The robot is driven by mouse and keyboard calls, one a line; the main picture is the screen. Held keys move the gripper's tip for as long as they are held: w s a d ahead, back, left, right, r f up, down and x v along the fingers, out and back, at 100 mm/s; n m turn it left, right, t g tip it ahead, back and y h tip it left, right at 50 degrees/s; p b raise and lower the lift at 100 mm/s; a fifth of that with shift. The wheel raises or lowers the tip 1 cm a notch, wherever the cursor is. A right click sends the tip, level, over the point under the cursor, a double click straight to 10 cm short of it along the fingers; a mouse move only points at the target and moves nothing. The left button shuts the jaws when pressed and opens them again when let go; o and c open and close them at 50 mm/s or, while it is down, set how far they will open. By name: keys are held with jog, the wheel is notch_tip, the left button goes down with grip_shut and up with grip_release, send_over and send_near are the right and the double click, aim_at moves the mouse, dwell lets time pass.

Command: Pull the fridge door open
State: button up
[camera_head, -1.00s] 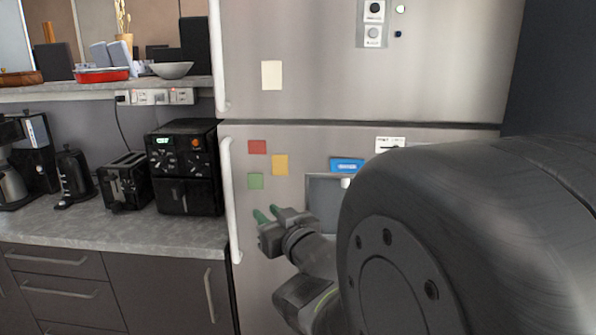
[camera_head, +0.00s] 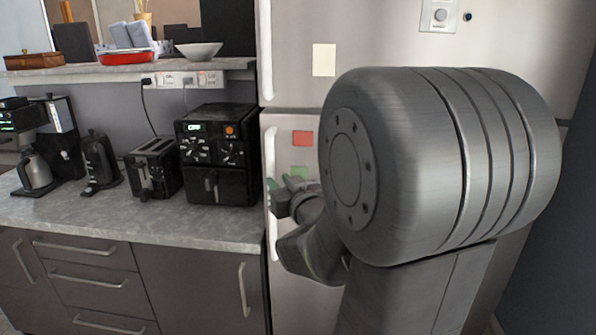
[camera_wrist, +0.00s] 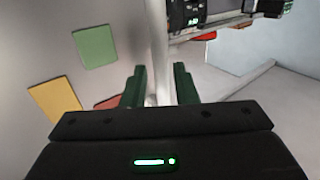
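The grey fridge has an upper door (camera_head: 385,35) and a lower door (camera_head: 340,115). The lower door's white vertical handle (camera_head: 270,152) runs along its left edge. My gripper (camera_head: 283,184) is at this handle, about mid-height, its green fingertips pointing towards it. In the wrist view the handle (camera_wrist: 160,45) runs down between the two spread green fingers of my gripper (camera_wrist: 159,85), with a gap visible on the right side. Whether the handle lies fully between the fingertips or just beyond them is hard to tell. The lower door looks closed.
A counter (camera_head: 130,222) with a black oven (camera_head: 218,150), toaster (camera_head: 153,168) and kettle (camera_head: 98,160) stands left of the fridge. The upper door has its own handle (camera_head: 266,50). A red note (camera_head: 302,138) and a green note (camera_wrist: 95,46) stick to the lower door.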

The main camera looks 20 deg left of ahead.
aim_at(273, 175)
jog(key=shift+p+x, duration=0.55)
jog(key=shift+x, duration=2.5)
grip_shut()
